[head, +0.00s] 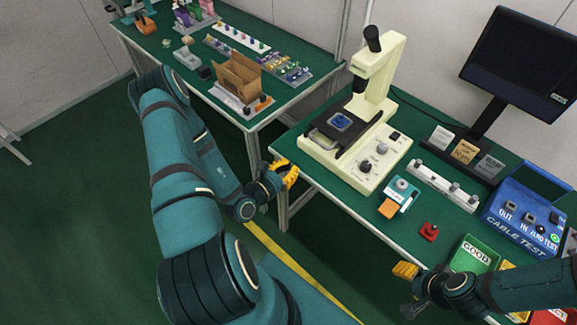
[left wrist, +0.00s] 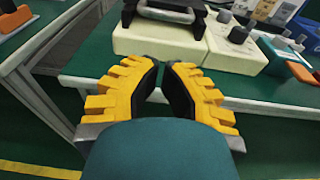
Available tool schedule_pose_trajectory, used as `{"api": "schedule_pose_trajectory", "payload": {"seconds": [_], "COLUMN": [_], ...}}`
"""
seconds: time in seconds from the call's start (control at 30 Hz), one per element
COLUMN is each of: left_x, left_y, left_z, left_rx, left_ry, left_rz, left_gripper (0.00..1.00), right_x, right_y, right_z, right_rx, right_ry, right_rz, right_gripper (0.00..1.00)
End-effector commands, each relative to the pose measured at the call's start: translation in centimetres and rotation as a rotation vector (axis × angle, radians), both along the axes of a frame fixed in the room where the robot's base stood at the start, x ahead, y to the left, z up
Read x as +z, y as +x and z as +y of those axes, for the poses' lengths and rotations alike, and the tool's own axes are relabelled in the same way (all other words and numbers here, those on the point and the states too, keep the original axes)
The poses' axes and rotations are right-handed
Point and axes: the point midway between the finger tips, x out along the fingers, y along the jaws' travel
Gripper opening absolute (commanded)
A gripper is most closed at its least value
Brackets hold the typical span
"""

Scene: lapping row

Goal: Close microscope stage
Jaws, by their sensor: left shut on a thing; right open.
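The cream microscope (head: 379,72) stands on the green bench. Its black stage (head: 318,126) sits on the base and bears a blue piece (head: 340,121). In the left wrist view the stage's front (left wrist: 150,11) shows at the top, with a grey bar-like handle (left wrist: 167,14). My left gripper (head: 291,174) is by the bench's front edge, apart from the stage. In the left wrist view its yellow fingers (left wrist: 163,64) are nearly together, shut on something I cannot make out. My right gripper (head: 404,288) is open and empty in front of the bench, at lower right.
Right of the microscope are a grey rail with knobs (head: 441,187), a teal device (head: 399,192), a red button (head: 429,231), a blue cable tester (head: 522,217) and a monitor (head: 521,66). A green bin (head: 473,256) stands near my right arm. Another bench (head: 133,36) holds a cardboard box (head: 238,77).

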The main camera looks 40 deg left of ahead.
Motion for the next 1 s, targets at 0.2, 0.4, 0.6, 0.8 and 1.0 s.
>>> {"api": "schedule_pose_trajectory", "payload": {"seconds": [0.2, 0.4, 0.6, 0.8, 1.0], "left_x": [-0.6, -0.6, -0.2, -0.1, -0.1], "left_y": [4.5, 7.9, 9.7, 10.2, 10.2], "left_z": [-0.3, -0.5, -0.6, -0.6, -0.6], "left_rx": [-0.001, -0.001, 0.000, -0.001, 0.000], "left_ry": [0.001, 0.001, 0.000, 0.000, 0.000], "left_rz": [-0.004, -0.004, -0.002, -0.001, -0.001], "left_gripper": [0.00, 0.00, 0.00, 0.00, 0.00], "right_x": [-0.3, -0.5, -0.6, -0.6, -0.6], "right_y": [-0.1, -0.2, -0.2, -0.2, -0.2], "right_z": [0.0, 0.0, 0.0, 0.0, 0.0], "right_rx": [0.002, 0.004, 0.004, 0.004, 0.004], "right_ry": [0.000, 0.001, 0.001, 0.001, 0.001], "right_rz": [0.002, 0.004, 0.005, 0.005, 0.005], "right_gripper": [0.55, 0.55, 0.55, 0.55, 0.55]}}
